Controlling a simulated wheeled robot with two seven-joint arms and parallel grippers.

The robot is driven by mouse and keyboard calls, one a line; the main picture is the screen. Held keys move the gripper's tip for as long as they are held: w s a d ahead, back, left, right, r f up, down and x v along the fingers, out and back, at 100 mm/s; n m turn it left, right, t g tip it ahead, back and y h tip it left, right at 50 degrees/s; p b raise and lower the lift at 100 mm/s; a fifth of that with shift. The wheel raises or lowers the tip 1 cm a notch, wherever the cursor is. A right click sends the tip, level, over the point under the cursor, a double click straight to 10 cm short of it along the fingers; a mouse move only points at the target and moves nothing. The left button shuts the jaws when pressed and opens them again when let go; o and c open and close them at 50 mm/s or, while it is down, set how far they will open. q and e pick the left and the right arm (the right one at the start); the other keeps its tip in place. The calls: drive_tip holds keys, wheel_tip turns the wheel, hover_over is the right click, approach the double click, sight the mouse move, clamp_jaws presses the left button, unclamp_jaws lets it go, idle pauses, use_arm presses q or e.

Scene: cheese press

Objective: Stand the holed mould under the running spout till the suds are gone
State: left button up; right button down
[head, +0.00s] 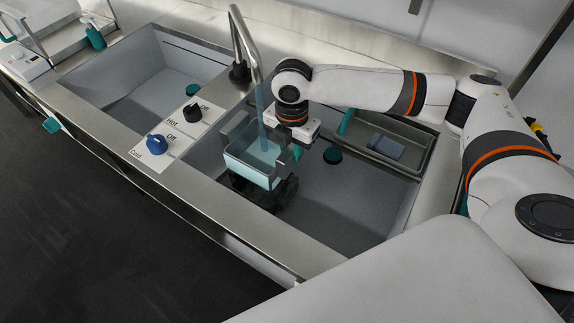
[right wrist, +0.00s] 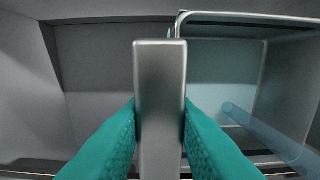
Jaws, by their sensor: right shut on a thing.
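The mould (head: 250,169) is a pale box with an open top, held in the right-hand basin under the spout (head: 243,42). A bluish stream of water (head: 262,105) falls from the spout into it. My right gripper (head: 296,152) is at the mould's right side. In the right wrist view its teal fingers (right wrist: 160,125) are shut on an upright metal handle (right wrist: 160,85), with the mould (right wrist: 218,75) behind it to the right and the stream (right wrist: 255,128) inside. I cannot make out holes or suds. My left gripper is not in view.
A dark object or shadow (head: 283,196) lies below the mould. A metal tray (head: 415,158) with a blue-grey block (head: 385,146) sits at the basin's right. The left-hand basin (head: 130,75) is largely clear.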

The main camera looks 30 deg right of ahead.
drive_tip(key=shift+f, duration=2.6)
drive_tip(key=c, duration=1.2)
unclamp_jaws()
drive_tip(key=shift+f, duration=0.1)
wheel_tip(320, 180, up, 12)
drive_tip(key=shift+r, duration=0.2)
